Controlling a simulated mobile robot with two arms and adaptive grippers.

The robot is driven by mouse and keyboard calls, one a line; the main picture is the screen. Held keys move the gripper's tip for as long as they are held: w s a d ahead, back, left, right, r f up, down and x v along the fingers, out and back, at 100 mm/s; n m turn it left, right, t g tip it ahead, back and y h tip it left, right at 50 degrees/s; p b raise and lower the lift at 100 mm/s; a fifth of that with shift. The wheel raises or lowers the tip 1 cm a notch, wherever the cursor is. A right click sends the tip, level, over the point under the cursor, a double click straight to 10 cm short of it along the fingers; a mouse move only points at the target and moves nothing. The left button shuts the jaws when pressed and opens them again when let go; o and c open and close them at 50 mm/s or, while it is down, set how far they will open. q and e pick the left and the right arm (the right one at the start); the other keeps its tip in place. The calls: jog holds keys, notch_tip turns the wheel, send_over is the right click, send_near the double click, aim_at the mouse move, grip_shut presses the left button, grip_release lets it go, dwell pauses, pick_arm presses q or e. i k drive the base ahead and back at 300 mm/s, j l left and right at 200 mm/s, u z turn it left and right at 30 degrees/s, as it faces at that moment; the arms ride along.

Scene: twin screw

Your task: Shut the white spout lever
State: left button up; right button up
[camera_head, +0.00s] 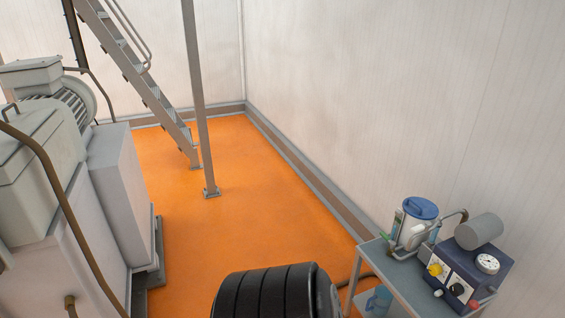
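I cannot clearly make out a white spout lever. On a grey cart (397,272) at the lower right stands a clear container with a blue lid (420,208). A curved metal pipe and a pale round part are close to its front. Neither of my grippers is in view.
A blue jug (378,300) is on the cart's lower shelf. Large grey machinery (50,190) fills the left. A metal staircase (150,90) and a post (198,100) stand behind. The orange floor (240,200) between is clear up to the white wall.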

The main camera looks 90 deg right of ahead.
aim_at(425, 227)
jog(key=z, duration=0.4)
jog(key=l+z, duration=0.1)
jog(key=z, duration=0.75)
jog(key=l+z, duration=0.1)
jog(key=z, duration=0.75)
jog(key=l+z, duration=0.1)
jog(key=z, duration=0.35)
jog(key=l+z, duration=0.2)
jog(key=z, duration=0.15)
jog(key=i+l+z, duration=0.1)
jog(key=z, duration=0.25)
jog(key=i+l+z, duration=0.1)
jog(key=z, duration=0.25)
jog(key=i+j+u, duration=0.1)
jog(key=i+j, duration=0.25)
